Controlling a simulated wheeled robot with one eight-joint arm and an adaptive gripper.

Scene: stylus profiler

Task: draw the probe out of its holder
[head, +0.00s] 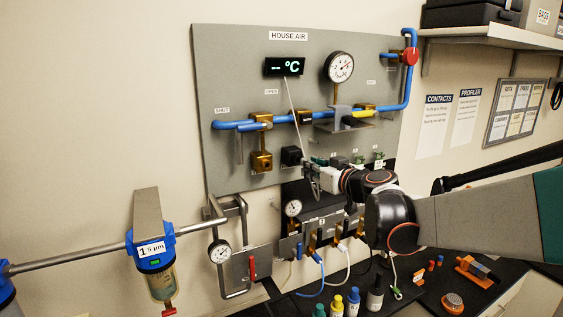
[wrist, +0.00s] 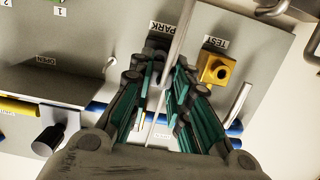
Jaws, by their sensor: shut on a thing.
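The probe shows in the wrist view as a slim grey rod (wrist: 181,38) running between my fingers and up past the PARK label. My gripper (wrist: 164,82), with teal finger pads, is shut on it. The dark PARK holder (wrist: 157,48) is just behind the rod; I cannot tell whether the probe is still seated in it. In the head view my gripper (head: 314,174) is just below and right of the black holder block (head: 291,156), and the probe is mostly hidden. A thin pale cable (head: 295,115) runs down from the °C display (head: 284,67) toward my gripper.
A brass TEST fitting (wrist: 216,68) stands beside the PARK holder, and shows left of it in the head view (head: 262,161). A blue pipe (head: 285,120) and a small shelf (head: 345,126) are above my gripper. Gauges and hoses crowd below. Bottles (head: 353,301) stand on the bench.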

